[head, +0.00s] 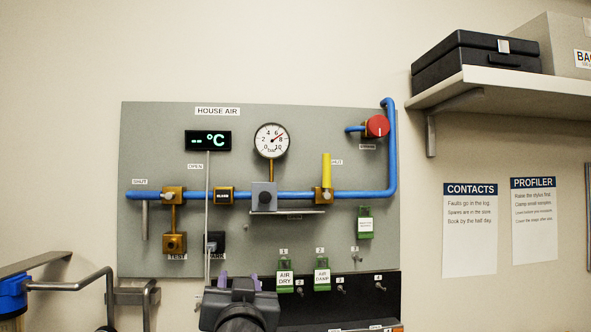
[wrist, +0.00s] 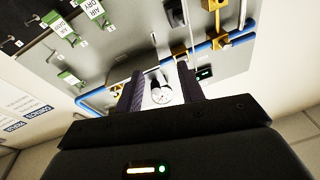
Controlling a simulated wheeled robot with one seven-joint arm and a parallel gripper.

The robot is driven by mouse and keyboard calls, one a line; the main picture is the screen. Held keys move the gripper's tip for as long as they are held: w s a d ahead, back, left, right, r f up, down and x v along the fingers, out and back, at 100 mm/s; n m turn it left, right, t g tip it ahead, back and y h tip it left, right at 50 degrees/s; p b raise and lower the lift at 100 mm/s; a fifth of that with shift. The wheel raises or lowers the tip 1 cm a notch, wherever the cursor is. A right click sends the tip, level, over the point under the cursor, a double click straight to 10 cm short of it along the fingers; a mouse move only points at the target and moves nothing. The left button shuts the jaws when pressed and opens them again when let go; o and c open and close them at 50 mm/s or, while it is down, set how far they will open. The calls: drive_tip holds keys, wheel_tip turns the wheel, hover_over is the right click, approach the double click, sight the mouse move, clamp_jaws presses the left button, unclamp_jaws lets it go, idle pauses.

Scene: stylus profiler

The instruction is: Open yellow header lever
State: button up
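The yellow header lever (head: 327,172) stands upright from a brass valve (head: 323,195) on the blue pipe, right of the gauge. A small label beside its top is partly covered. My gripper (head: 239,281) is low in front of the panel, below and left of the lever and apart from it. Its two fingers are spread with nothing held. In the wrist view the gripper (wrist: 160,90) shows the grey block with a round knob (wrist: 162,94) in the gap, beyond the fingertips. I cannot make out the yellow lever in the wrist view.
The blue pipe (head: 295,195) carries a grey knob block (head: 264,197) with a small ledge below. A thin upright rod (head: 208,215) stands left of my gripper. Green tags (head: 322,279) hang below. A red knob (head: 376,126) is upper right. A shelf (head: 480,85) juts out at right.

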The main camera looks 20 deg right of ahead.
wheel_tip(320, 180, down, 24)
drive_tip(key=s+a+r+n+g+y, duration=0.1)
drive_tip(key=n+g+y, duration=0.3)
drive_tip(key=g, duration=0.3)
drive_tip(key=s+d+f+g, duration=0.1)
drive_tip(key=s+f+g, duration=0.4)
drive_tip(key=s+f, duration=0.3)
drive_tip(key=s+d+f+g, duration=0.2)
drive_tip(key=s+f+g, duration=0.3)
drive_tip(key=s+f, duration=0.4)
wheel_tip(320, 180, down, 3)
drive_tip(key=shift+d+r, duration=0.2)
drive_tip(key=shift+d, duration=0.1)
